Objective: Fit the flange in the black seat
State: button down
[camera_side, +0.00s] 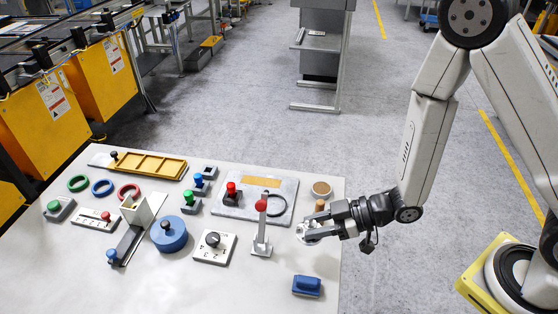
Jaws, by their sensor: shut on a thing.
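My gripper (312,231) is shut on a small pale metallic piece, which looks like the flange (303,237). It holds it near the right edge of the table, and the fingers hide part of it. The black seat looks like the black ring (285,202) on a light grey plate (230,211). The ring lies up and left of my gripper, and the flange is apart from it. A lever with a red knob (261,206) partly hides the ring's left side. I cannot tell the flange's exact height above the table.
The red-knobbed lever stands upright just left of my gripper. A wooden peg (320,206) and a round tan disc (321,188) are close behind it. A blue block (307,285) lies in front. Knobbed pieces, coloured rings and a yellow tray (150,165) fill the left. The front table is mostly clear.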

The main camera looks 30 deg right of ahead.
aim_at(312, 253)
jog(key=shift+f, duration=1.7)
jog(key=shift+f, duration=0.1)
jog(key=shift+f, duration=1.75)
jog(key=shift+f, duration=0.2)
jog(key=shift+c, duration=1.9)
grip_release()
jog(key=v, duration=0.7)
jog(key=shift+s+d, duration=0.15)
jog(key=shift+d, duration=0.2)
